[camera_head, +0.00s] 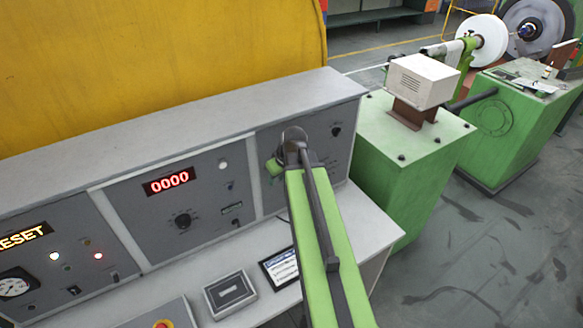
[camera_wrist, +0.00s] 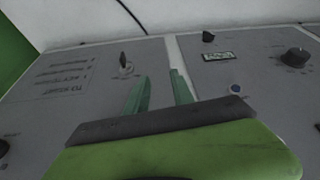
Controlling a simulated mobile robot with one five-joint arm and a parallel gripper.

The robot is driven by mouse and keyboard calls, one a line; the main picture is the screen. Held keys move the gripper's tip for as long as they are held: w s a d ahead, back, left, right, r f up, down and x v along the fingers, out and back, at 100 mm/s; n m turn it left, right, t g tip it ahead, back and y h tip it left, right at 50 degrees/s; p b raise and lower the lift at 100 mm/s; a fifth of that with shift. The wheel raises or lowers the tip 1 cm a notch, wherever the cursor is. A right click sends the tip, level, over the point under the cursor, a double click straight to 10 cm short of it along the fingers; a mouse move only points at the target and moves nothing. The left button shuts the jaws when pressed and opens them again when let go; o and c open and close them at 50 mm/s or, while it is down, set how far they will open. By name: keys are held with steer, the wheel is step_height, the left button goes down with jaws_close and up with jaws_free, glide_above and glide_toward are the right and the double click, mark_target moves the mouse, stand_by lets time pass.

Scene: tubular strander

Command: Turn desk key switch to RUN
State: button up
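The key switch (camera_wrist: 126,67) shows in the wrist view as a round lock with a dark key standing in it, on a grey desk panel (camera_wrist: 60,110). The panel and its printed text appear upside down there. My gripper (camera_wrist: 161,73) points at the panel with two green fingers apart and nothing between them. The key is just left of the left fingertip, apart from it in the picture; the depth gap is unclear. In the head view my arm covers part of the right desk panel (camera_head: 345,150), and I cannot make out the key there.
A middle panel carries a red 0000 display (camera_head: 169,181) and a black knob (camera_head: 183,221). A lit RESET display (camera_head: 22,236) is at far left. A tablet (camera_head: 281,266) and grey box (camera_head: 230,294) lie on the ledge. A green cabinet (camera_head: 405,165) stands right.

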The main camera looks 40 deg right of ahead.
steer(key=s+d+r+m+p, duration=0.2)
steer(key=s+d+r, duration=0.25)
steer(key=d, duration=0.35)
steer(key=shift+h, duration=0.4)
steer(key=b+x, duration=0.5)
steer(key=x, duration=0.1)
steer(key=b+x, duration=1.1)
steer(key=shift+w+a+f, duration=0.25)
steer(key=shift+w, duration=0.15)
steer(key=shift+r, duration=0.1)
jaws_close()
